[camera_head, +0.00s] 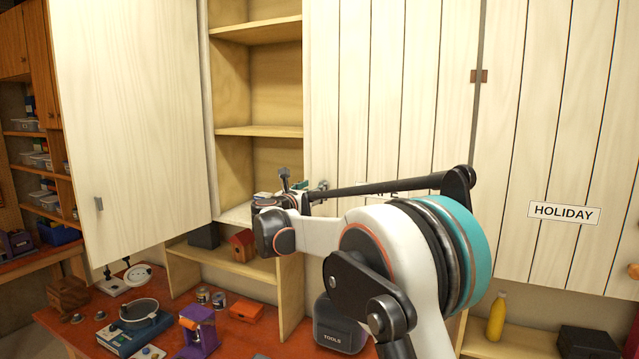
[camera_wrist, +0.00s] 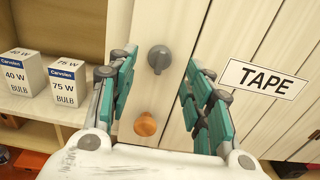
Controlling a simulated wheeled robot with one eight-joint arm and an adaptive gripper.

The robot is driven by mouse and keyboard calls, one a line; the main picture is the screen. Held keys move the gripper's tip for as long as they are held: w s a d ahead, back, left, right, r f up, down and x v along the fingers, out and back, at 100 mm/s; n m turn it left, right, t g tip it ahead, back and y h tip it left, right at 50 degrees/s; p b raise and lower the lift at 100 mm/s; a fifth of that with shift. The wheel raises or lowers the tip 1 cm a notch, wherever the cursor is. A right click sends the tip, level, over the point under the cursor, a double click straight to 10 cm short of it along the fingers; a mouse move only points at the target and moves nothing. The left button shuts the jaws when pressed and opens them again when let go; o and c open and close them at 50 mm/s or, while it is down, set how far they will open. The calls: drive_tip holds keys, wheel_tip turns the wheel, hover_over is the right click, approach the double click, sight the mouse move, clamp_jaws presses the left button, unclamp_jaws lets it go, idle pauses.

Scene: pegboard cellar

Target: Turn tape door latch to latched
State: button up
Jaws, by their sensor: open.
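The tape door (camera_wrist: 225,35) is pale planked wood with a white TAPE label (camera_wrist: 268,79) in the wrist view. A dark grey round latch with a short grip (camera_wrist: 160,58) sits near its left edge. A round orange-brown knob (camera_wrist: 145,124) is below the latch. My gripper (camera_wrist: 157,76) is open, with its teal fingers on either side of the latch and nothing held. Any contact with the latch cannot be told. In the head view my gripper (camera_head: 288,187) is in front of the door (camera_head: 390,80); my arm mostly hides the label.
Left of the door is an open shelf compartment (camera_head: 262,131) with light bulb boxes (camera_wrist: 66,82). A plain door (camera_head: 135,120) stands open further left. The HOLIDAY door (camera_head: 563,213) is to the right. A red-brown bench (camera_head: 270,335) below holds tools and boxes.

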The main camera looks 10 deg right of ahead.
drive_tip(key=shift+p+x, duration=0.65)
drive_tip(key=shift+x, duration=1.8)
drive_tip(key=c, duration=1.1)
